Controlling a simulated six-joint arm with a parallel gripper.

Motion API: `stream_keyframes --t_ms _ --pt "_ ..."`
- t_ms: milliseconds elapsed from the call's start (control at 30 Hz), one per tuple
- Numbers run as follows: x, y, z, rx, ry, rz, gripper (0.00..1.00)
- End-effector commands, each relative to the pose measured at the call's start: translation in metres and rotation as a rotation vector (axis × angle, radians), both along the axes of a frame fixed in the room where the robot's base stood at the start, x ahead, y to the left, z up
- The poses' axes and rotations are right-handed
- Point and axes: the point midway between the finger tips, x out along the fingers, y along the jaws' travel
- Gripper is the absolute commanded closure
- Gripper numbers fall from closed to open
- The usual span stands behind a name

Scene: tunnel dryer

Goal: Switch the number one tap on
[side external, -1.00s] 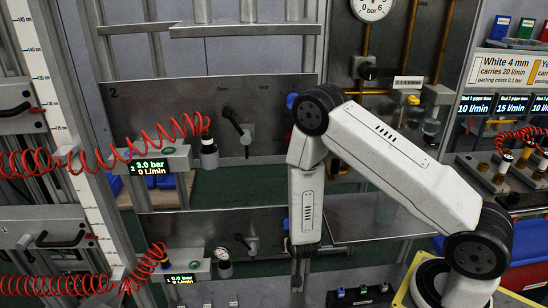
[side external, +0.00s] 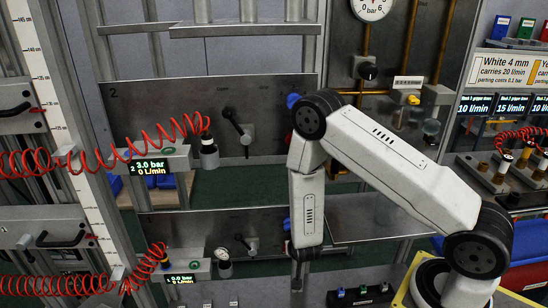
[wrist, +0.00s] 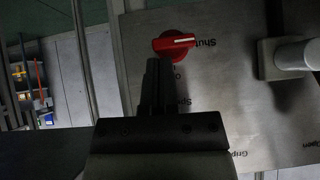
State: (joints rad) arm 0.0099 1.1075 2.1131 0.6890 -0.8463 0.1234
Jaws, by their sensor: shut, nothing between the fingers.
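The lower panel (side external: 190,226), with a display reading 0.0 (side external: 181,279) below it, carries a dark lever tap (side external: 241,240) with a grey body. My gripper (side external: 297,283) points down near this panel's right end, right of the lever. In the wrist view my gripper (wrist: 159,66) is shut and empty. Its tips are beside the left of a red knob (wrist: 174,43) with a white pointer line, near the word "Shut"; contact cannot be told. A grey fitting (wrist: 290,55) stands right of the knob. The knob is not visible in the side view.
The upper panel (side external: 190,95), marked 2, has its own black lever (side external: 235,125) and a display reading 3.0 bar (side external: 150,167). Red coiled hoses (side external: 110,150) run along the left.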

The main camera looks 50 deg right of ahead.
Motion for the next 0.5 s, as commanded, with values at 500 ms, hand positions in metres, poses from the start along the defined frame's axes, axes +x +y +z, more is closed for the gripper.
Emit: stream_keyframes --t_ms 500 --pt "-0.0019 -0.0015 -0.0011 0.036 -0.035 -0.002 1.0"
